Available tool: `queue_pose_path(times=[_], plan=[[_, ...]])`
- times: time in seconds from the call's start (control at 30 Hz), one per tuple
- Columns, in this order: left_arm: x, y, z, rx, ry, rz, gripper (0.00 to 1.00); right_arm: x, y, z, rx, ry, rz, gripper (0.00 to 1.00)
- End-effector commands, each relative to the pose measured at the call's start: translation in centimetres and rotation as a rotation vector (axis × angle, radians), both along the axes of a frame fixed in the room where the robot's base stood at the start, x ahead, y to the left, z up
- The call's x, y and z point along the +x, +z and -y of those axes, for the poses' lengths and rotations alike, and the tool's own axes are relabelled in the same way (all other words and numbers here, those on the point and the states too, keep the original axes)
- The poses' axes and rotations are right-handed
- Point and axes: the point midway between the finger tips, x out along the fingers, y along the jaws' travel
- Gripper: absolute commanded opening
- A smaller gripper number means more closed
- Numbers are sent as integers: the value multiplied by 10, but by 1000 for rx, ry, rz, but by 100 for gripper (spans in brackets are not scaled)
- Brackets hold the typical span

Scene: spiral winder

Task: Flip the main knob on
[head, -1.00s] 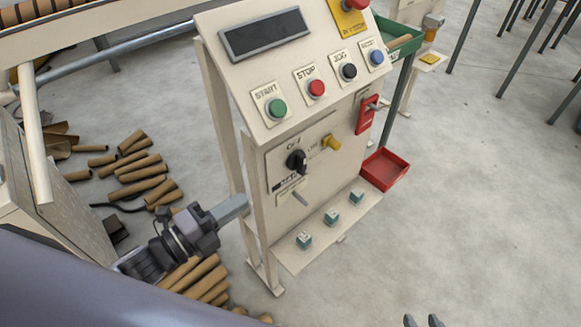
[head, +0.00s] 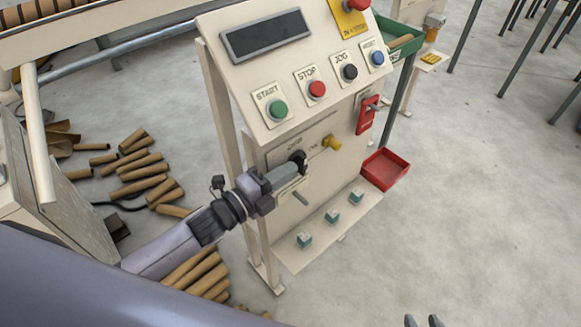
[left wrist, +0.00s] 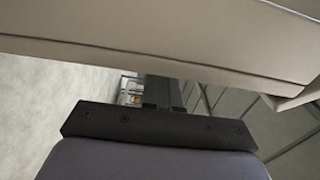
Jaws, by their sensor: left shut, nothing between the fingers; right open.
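The main knob (head: 297,157) is a black rotary knob on the front of the cream control panel, beside a white label plate. My left gripper (head: 292,169) is shut with nothing held. Its fingertips are at the knob's lower face and hide part of it; I cannot tell whether they touch it. The knob's exact angle is hard to tell. In the left wrist view my left gripper (left wrist: 162,92) points away under a cream panel edge, and the knob is not visible there. My right gripper (head: 424,321) shows only its two separated fingertips at the bottom edge, open and empty.
A yellow knob (head: 332,143) and a red lockout plate (head: 367,115) are right of the main knob. A peg (head: 300,198) sticks out below it. Green START (head: 278,108) and red STOP (head: 317,89) buttons are above. A red tray (head: 385,169) stands at the right.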

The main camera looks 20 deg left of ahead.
Motion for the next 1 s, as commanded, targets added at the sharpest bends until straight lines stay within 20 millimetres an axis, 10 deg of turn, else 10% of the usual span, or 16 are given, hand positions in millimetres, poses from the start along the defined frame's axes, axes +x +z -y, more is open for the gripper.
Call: queue_pose_path(times=[1.0], plan=[[15,3,10,0,1,0,0,-1,2,1,-1,-2,0,43]])
